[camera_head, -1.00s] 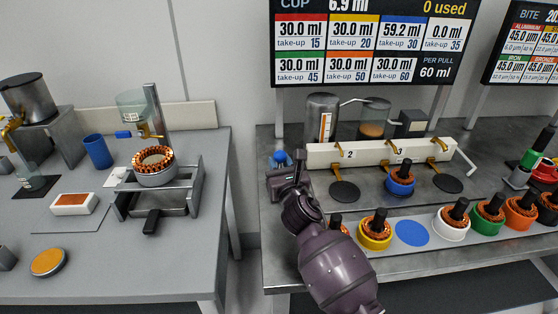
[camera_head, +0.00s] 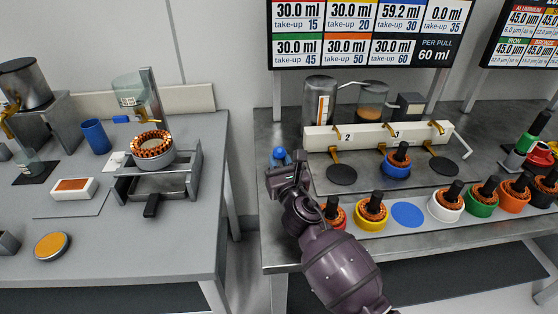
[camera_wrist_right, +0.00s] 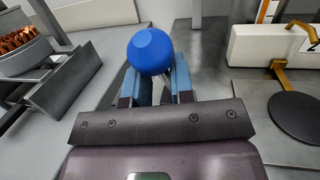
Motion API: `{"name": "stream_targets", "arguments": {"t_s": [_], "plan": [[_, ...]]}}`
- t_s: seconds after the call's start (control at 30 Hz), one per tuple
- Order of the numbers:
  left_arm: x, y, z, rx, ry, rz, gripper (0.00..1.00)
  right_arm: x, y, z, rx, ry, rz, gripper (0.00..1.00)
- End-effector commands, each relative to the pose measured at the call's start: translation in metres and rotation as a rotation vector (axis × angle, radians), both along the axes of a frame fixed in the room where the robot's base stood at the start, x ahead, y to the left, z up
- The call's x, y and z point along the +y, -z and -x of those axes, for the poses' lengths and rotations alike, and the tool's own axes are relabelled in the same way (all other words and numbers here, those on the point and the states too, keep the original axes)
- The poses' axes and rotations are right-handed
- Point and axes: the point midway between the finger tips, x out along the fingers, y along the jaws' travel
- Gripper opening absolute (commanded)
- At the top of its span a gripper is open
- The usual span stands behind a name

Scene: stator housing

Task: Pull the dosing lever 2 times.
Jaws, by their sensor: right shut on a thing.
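The dosing lever's round blue knob (camera_head: 279,153) shows at the left end of the white dispenser bar (camera_head: 375,136). My right gripper (camera_head: 286,168) is at the lever, just below the knob in the head view. In the right wrist view the blue knob (camera_wrist_right: 150,51) sits at the fingertips of my right gripper (camera_wrist_right: 158,85), which is shut on the lever. A short piece of grey shaft shows under the knob between the fingers. A blue-ringed stator (camera_head: 397,165) stands under outlet 3. My left gripper is not in view.
Several coloured stator holders, including a yellow one (camera_head: 371,213), line the bench front around an empty blue disc (camera_head: 407,214). A display (camera_head: 375,35) reads 60 ml per pull. A separate left table (camera_head: 105,225) stands across a gap.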

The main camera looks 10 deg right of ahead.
Motion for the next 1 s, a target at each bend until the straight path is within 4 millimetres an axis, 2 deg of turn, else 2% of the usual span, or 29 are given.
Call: {"name": "stream_targets", "arguments": {"t_s": [0.03, 0.53, 1.0], "plan": [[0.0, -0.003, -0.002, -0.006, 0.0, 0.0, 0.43, 0.003, -0.011, 0.0, -0.018, -0.008, -0.004, 0.0], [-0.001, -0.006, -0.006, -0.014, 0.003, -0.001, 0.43, 0.003, -0.011, 0.0, -0.018, -0.009, -0.004, 0.0], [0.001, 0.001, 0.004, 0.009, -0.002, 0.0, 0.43, 0.004, -0.011, 0.0, -0.019, -0.009, -0.004, 0.0]]}}
